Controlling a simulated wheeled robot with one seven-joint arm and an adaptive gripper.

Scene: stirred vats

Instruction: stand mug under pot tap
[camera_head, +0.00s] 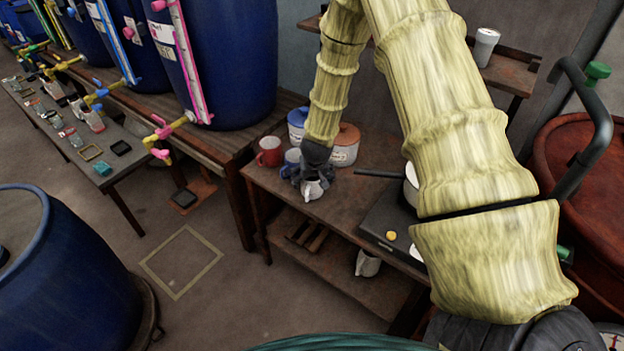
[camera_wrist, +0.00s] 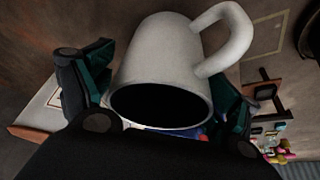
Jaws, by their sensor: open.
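A white mug (camera_head: 313,189) is on the wooden bench near its front edge. In the wrist view the white mug (camera_wrist: 160,55) fills the middle, its dark mouth toward the camera and its handle to the upper right. My gripper (camera_head: 311,174) is at the mug, with its open fingers on either side of it in the wrist view; whether they touch it I cannot tell. A white pot (camera_head: 411,186) with a long dark handle sits on a hotplate at the bench's right, partly hidden by my arm. I cannot make out a tap on the pot.
Blue barrels (camera_head: 225,60) with coloured taps line the left. A white jug (camera_head: 367,263) is on the lower shelf. A red vat (camera_head: 585,165) stands right.

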